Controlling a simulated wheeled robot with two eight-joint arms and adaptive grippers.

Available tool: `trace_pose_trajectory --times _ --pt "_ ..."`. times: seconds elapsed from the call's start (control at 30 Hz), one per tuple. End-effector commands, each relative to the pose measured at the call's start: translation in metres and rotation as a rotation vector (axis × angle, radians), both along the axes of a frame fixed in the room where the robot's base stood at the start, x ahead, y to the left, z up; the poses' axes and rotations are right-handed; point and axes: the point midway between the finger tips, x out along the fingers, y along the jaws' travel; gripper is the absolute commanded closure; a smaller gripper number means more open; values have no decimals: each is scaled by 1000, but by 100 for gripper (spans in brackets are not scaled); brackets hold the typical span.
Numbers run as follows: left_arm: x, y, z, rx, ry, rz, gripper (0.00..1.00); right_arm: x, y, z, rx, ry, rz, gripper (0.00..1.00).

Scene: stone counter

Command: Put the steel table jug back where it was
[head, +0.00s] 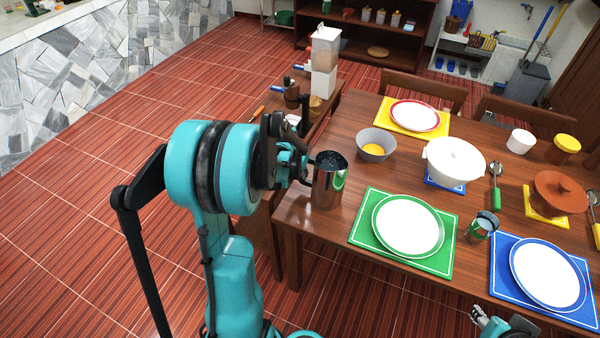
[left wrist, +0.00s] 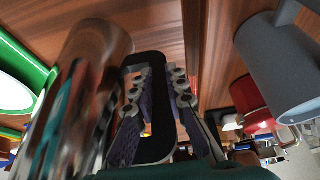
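The steel table jug (head: 329,182) is upright at the near left corner of the dining table (head: 310,222). Its shiny body also shows at the left of the left wrist view (left wrist: 85,75), close and blurred. My left gripper (head: 292,165) is at the jug's left side. In the left wrist view, its two fingers (left wrist: 160,85) lie on either side of the jug's black handle (left wrist: 150,62) and appear closed on it. I cannot tell whether the jug's base touches the table. My right gripper (head: 478,316) is low at the bottom edge, small and partly cut off.
A grey bowl (head: 376,151) with yellow contents stands right of the jug. A green placemat (head: 365,230) with a plate (head: 408,226) is in front. A small metal cup (head: 483,227) and white pot (head: 453,163) stand farther right. A side table with a dispenser (head: 325,60) is behind.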

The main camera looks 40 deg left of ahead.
Motion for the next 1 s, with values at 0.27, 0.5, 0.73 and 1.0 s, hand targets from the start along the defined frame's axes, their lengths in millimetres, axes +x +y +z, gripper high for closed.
trace_pose_trajectory --times 0.27,0.5,0.73,1.0 --pt "0 0 0 0 0 0 68 0 0 0 0 0 0 60" --pt "-4 -1 15 0 0 0 68 0 0 9 0 0 0 60" --pt "-24 -5 62 -1 0 2 68 0 0 31 0 0 0 60" --pt "-42 -8 105 0 0 0 68 0 0 48 0 0 0 60"
